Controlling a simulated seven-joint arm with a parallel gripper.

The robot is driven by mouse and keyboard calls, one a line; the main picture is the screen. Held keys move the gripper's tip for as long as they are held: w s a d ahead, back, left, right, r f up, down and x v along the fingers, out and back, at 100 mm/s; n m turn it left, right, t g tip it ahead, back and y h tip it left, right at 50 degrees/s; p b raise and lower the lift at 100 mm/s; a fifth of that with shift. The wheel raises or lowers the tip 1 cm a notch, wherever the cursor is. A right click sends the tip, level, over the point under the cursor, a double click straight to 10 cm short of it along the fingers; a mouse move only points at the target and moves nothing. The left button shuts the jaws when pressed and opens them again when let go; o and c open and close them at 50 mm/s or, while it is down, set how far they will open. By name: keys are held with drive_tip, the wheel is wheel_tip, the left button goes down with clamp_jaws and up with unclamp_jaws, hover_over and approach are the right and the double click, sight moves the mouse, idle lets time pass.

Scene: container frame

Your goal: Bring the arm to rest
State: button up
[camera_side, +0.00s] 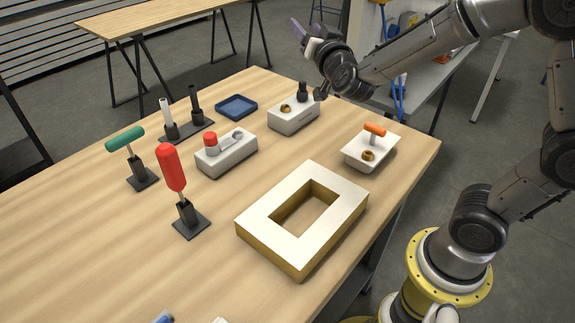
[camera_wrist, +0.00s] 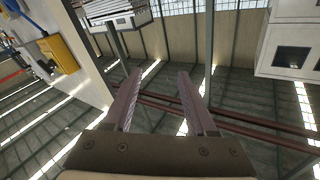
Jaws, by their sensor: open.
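My gripper (camera_side: 303,32) is raised above the far edge of the wooden table (camera_side: 90,230) in the side view, clear of everything on it. Its fingers point up and to the left, away from the tabletop. In the wrist view its two fingers (camera_wrist: 160,100) stand well apart with nothing between them. The gripper is open and empty. The wrist view shows only the hall's walls and ceiling, no tabletop.
A white-topped frame (camera_side: 330,186) lies at the table's near right. Several small fixtures stand around it, among them a red-handled tool (camera_side: 171,168), a green-handled tool (camera_side: 125,139), a blue tray (camera_side: 236,107) and a block with an orange handle (camera_side: 375,130).

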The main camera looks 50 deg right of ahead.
drive_tip(key=s+a+r+n+y, duration=0.5)
drive_tip(key=s+a+n+y, duration=0.2)
drive_tip(key=s+a+y, duration=0.25)
drive_tip(key=s+f+n+g, duration=0.2)
drive_tip(key=s+f+g, duration=0.8)
drive_tip(key=s+f, duration=0.6)
drive_tip(key=s, duration=0.3)
drive_tip(key=shift+s+n+g, duration=0.25)
drive_tip(key=shift+n+g, duration=0.05)
drive_tip(key=shift+r+y, duration=0.1)
drive_tip(key=shift+y, duration=0.15)
idle(0.4)
